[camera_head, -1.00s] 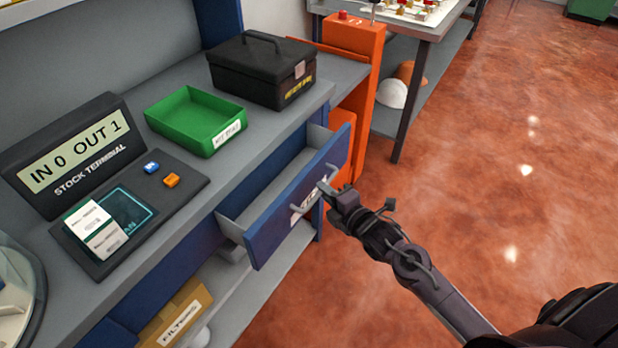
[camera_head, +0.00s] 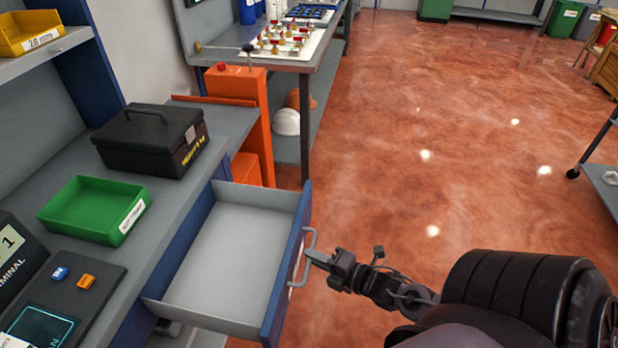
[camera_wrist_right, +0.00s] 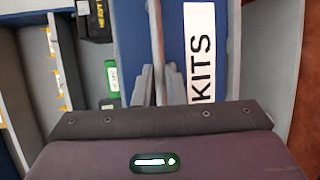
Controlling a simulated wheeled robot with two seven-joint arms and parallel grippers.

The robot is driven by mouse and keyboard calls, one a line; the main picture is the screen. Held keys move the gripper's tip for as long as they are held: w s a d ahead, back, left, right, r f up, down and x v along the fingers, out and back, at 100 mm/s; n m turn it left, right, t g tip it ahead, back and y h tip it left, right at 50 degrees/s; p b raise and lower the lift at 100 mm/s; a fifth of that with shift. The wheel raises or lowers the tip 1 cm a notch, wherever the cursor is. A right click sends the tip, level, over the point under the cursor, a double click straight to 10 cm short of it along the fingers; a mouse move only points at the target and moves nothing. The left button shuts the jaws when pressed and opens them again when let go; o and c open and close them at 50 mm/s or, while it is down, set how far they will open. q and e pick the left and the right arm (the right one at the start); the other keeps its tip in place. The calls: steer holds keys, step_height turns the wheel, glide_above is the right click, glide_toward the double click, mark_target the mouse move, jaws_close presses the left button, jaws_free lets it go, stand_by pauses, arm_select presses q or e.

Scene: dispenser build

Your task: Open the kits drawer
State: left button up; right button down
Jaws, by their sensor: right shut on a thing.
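The kits drawer (camera_head: 225,262) has a blue front and a grey inside, and it is pulled far out from under the counter. Its visible inside is empty. In the right wrist view its blue front carries a white KITS label (camera_wrist_right: 200,50). My right gripper (camera_head: 314,258) is shut on the grey drawer handle (camera_head: 308,240). In the wrist view its two fingers (camera_wrist_right: 158,88) sit on either side of the handle. My left gripper is not in view.
A green tray (camera_head: 70,212) and a black toolbox (camera_head: 150,145) stand on the counter. A stock terminal (camera_head: 105,270) lies nearer. An orange post (camera_head: 240,105) stands beyond the drawer. The red floor to the right is mostly clear; a dark cart (camera_head: 600,165) is at the far right.

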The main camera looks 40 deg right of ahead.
steer(key=c, duration=1.5)
jaws_free()
steer(key=shift+v, duration=3.9)
